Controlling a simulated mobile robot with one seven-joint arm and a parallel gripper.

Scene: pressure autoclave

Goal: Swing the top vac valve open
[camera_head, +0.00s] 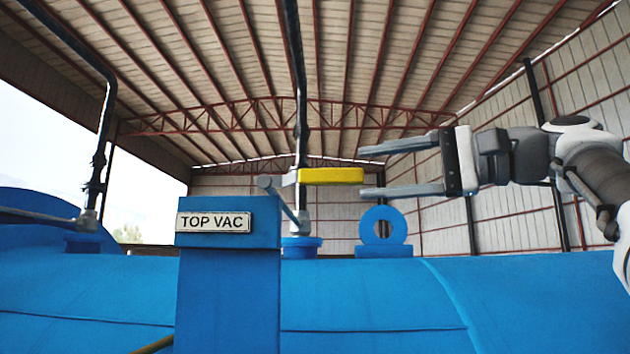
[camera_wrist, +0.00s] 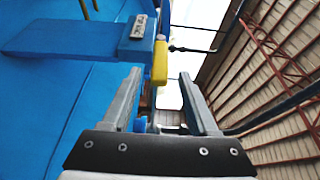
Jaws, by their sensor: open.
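The top vac valve has a yellow lever handle (camera_head: 331,176) that points right, level, in the head view. Its grey metal body and stem (camera_head: 297,205) stand behind a blue post with a "TOP VAC" label (camera_head: 213,222). My gripper (camera_head: 368,171) comes in from the right, open. Its two fingers point left, one above and one below the level of the handle's right end, and nothing is held. In the wrist view the yellow handle (camera_wrist: 160,62) lies ahead, near the gap between the fingertips (camera_wrist: 158,75). I cannot tell whether the fingers touch it.
The large blue vessel (camera_head: 400,300) fills the bottom of the head view. A blue lifting ring (camera_head: 383,226) stands on it below my gripper. A dark vertical pipe (camera_head: 300,90) rises above the valve, and another pipe (camera_head: 104,130) stands at the left. The air above the handle is open.

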